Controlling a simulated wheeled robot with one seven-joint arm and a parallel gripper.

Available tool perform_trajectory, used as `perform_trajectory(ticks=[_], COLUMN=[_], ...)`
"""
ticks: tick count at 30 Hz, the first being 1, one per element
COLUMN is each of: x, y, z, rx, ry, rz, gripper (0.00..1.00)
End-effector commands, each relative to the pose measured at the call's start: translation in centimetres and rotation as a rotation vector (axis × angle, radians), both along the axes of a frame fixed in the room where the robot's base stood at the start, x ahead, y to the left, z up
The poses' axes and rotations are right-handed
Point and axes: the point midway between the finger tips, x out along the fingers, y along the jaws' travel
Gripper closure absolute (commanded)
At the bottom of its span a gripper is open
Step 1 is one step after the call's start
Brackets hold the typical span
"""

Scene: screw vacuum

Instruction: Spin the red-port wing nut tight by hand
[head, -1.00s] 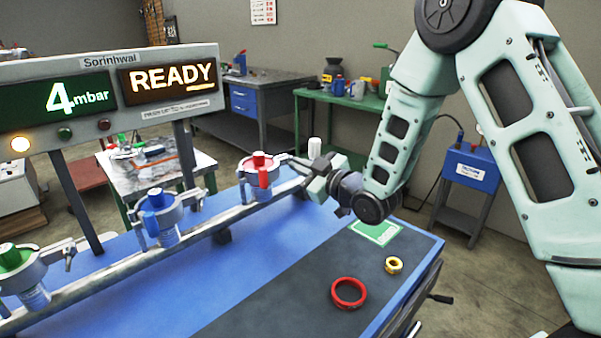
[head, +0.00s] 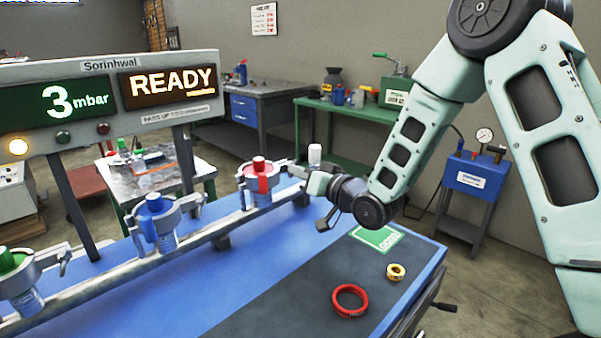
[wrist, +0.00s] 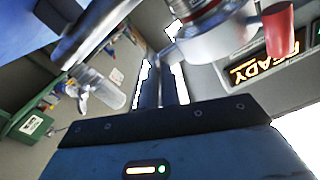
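The red port (head: 258,168) is the farthest of the ports on the rail, with a red cap and a grey clamp. In the wrist view, part of its clamp (wrist: 215,42) and its red handle (wrist: 280,30) show at the top. My gripper (head: 297,172) reaches in from the right, its tips at the right side of this clamp. In the wrist view, the fingers (wrist: 162,82) look close together, tips near the clamp edge. The wing nut is hidden at the fingertips, and I cannot tell whether they grip it.
The blue port (head: 155,204) and green port (head: 12,262) stand further left along the rail (head: 110,272). A white cylinder (head: 314,155) is just behind my gripper. A red ring (head: 337,306), yellow ring (head: 396,271) and green card (head: 375,238) lie on the bench. The display (head: 57,99) reads 3 mbar, READY.

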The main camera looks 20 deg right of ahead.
Motion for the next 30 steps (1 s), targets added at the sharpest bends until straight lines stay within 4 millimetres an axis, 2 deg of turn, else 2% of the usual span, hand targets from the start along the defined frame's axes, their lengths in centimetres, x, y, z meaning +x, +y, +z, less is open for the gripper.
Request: perform_trajectory(ticks=[9, 24, 25, 27, 30], x=[-0.02, -0.01, -0.01, -0.01, 0.0], y=[-0.09, -0.12, -0.12, -0.11, -0.08], z=[-0.12, -0.13, -0.13, -0.12, -0.09], rx=[0.091, 0.104, 0.104, 0.104, 0.104], ry=[0.049, 0.054, 0.054, 0.054, 0.053], rz=[-0.002, -0.003, -0.003, -0.002, -0.001], gripper=[1.0, 1.0, 0.87, 0.73, 0.73])
